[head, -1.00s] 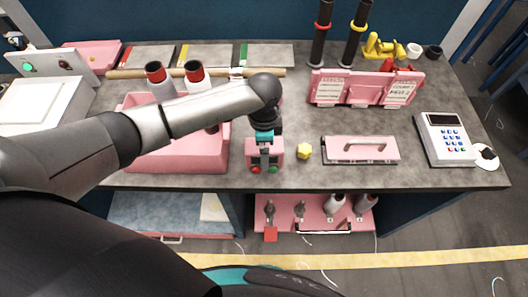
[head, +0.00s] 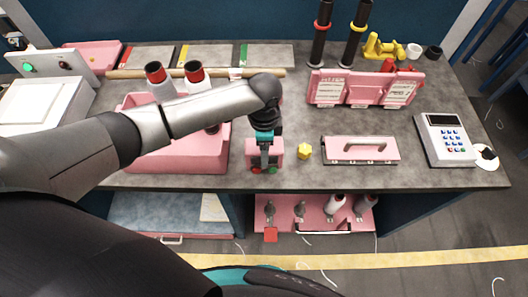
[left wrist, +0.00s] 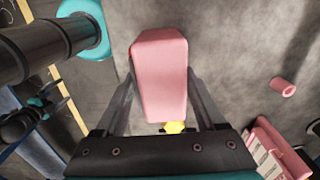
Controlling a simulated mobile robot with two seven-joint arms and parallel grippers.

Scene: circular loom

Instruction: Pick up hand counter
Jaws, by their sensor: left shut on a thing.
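The hand counter (head: 251,153), a small pink box with red and green buttons at its front, is near the table's front edge in the head view. My left gripper (head: 264,158) reaches down onto it from above and is shut on it. In the left wrist view the pink block (left wrist: 160,80) lies between the two fingers of the gripper (left wrist: 160,100). I cannot tell whether the box is clear of the tabletop. My right gripper is not in view.
A yellow piece (head: 304,151) lies just right of the box. A pink lidded case with a handle (head: 360,158) and a keypad device (head: 445,140) stand further right. A pink bin (head: 180,160) with bobbins is close on the left. Clear tabletop (head: 300,125) lies behind the yellow piece.

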